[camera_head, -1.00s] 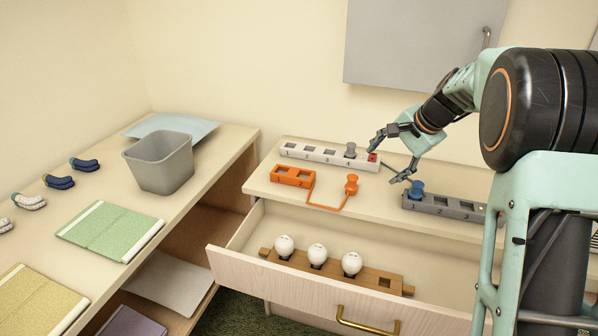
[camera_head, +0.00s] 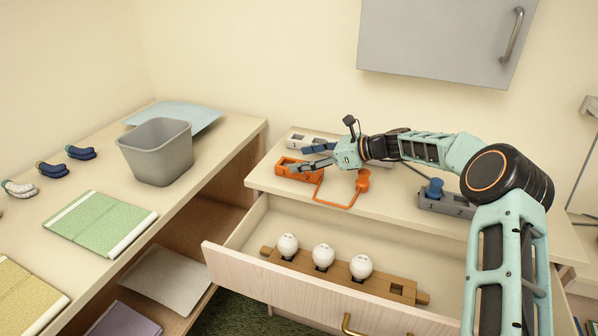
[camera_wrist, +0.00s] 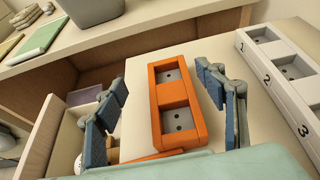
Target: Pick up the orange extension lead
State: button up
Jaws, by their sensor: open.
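The orange extension lead (camera_head: 297,168) lies on the cabinet top above the open drawer. Its two-socket block is at the left, and an orange cord runs right to an orange plug (camera_head: 362,181). In the wrist view, the orange block (camera_wrist: 156,106) lies between the two blue-padded fingers of my gripper (camera_wrist: 168,105). The fingers are open, with a gap visible on each side of the block. In the head view, my gripper (camera_head: 312,157) is over the block and partly covers it.
A white numbered power strip (camera_head: 298,140) lies just behind the orange lead, partly hidden by my gripper. A grey strip with a blue plug (camera_head: 434,188) is to the right. The open drawer (camera_head: 235,240) in front holds a wooden rack (camera_head: 390,286) with three white bulbs.

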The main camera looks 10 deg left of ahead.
aim_at(282, 162)
jog(key=x, duration=0.8)
jog(key=shift+w+d+f, duration=0.1)
jog(key=shift+w+f, duration=0.3)
jog(key=c, duration=1.5)
jog(key=shift+r, duration=0.1)
jog(key=shift+c, duration=0.6)
jog(key=shift+r, duration=0.1)
